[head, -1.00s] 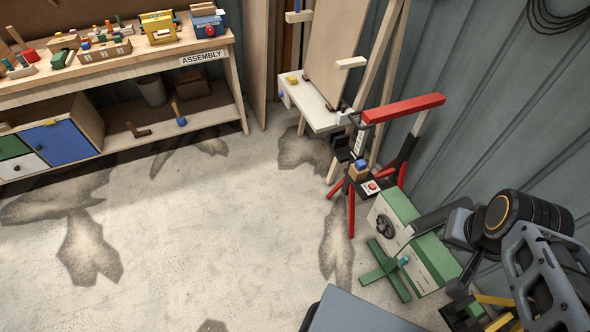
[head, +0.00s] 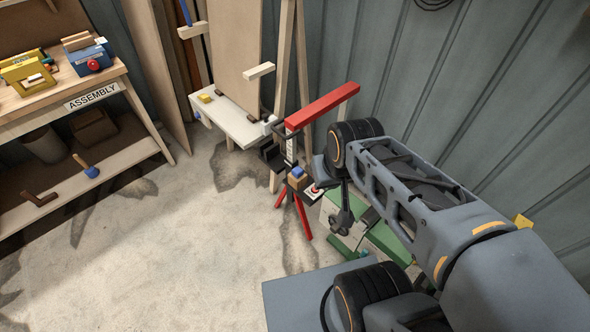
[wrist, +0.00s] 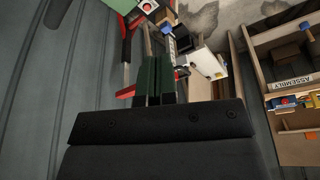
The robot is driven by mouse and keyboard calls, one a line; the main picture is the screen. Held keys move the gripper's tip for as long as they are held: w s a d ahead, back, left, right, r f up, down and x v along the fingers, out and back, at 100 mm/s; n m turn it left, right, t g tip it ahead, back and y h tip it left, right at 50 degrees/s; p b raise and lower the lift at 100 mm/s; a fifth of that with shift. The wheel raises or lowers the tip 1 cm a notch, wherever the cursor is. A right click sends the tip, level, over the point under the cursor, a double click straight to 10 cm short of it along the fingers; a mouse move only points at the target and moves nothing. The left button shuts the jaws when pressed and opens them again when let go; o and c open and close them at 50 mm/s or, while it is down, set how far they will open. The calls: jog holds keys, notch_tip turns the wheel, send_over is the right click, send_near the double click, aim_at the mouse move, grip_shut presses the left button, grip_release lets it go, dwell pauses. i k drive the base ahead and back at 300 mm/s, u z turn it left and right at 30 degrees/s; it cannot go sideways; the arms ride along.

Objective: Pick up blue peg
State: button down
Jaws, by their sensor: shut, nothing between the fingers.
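A small blue piece, which looks like the blue peg (head: 297,170), sits on a wooden block (head: 298,181) on the red-legged stand, in the middle of the head view. In the wrist view the wooden block (wrist: 167,18) shows near the top, with blue beside it. My gripper (wrist: 155,62) is shut and empty, its dark fingers pointing toward the stand. In the head view my gripper (head: 343,222) shows small and dark below my wrist, a little right of the stand and apart from the blue piece.
The stand's long red bar (head: 322,106) runs above the block. A white box with a red button (head: 314,191) is beside it. Green and white machinery (head: 385,242) lies below my arm. A white table (head: 232,122) stands behind left. The floor at left is clear.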

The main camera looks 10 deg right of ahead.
aim_at(297, 172)
jog(key=k, duration=0.5)
jog(key=u, duration=1.2)
jog(key=i, duration=3.45)
jog(key=z, duration=4)
